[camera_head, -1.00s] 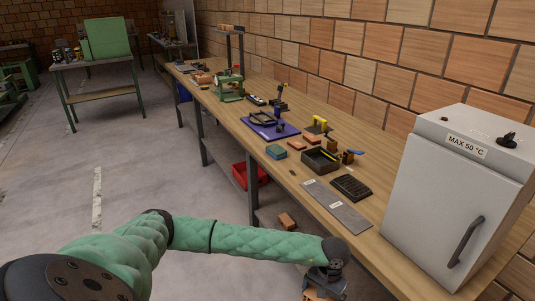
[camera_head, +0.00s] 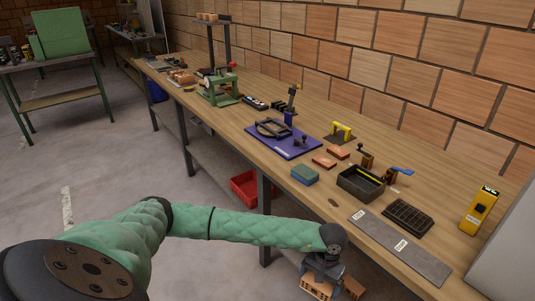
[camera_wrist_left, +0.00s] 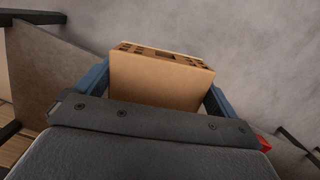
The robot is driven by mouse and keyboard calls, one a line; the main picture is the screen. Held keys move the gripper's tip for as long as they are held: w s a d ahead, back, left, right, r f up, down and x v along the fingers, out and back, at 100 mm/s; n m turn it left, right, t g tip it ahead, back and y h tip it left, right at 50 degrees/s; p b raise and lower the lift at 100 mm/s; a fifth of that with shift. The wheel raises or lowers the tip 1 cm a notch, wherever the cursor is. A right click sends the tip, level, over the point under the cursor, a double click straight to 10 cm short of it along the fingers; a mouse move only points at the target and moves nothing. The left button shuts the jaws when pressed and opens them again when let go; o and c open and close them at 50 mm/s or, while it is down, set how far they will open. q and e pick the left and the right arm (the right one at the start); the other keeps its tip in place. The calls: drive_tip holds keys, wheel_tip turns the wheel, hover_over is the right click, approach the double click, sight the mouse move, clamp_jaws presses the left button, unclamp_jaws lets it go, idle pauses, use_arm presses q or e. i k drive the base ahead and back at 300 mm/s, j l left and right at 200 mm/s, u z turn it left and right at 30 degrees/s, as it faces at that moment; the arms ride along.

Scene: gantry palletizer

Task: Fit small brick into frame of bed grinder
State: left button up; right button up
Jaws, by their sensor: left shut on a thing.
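My left gripper (camera_head: 321,272) is shut on a perforated orange-tan brick (camera_head: 315,289), low in front of the bench. In the left wrist view, the brick (camera_wrist_left: 162,82) sits between the two blue-grey fingers. On the bench, a blue plate (camera_head: 297,146) carries a dark, open rectangular frame (camera_head: 273,128) and a small clamp-like part. I take this as the bed grinder with its frame. The gripper is well apart from it, nearer the camera and lower. My right gripper is out of view.
The bench (camera_head: 325,205) also carries a green block (camera_head: 305,175), a dark tray (camera_head: 360,184), a black grid (camera_head: 407,217), a grey strip (camera_head: 398,246) and a yellow device (camera_head: 480,211). A red bin (camera_head: 246,188) is below. The bench's front edge lies beside my arm.

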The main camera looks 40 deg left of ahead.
sight(285, 145)
drive_tip(key=j+z, duration=0.3)
drive_tip(key=j, duration=2)
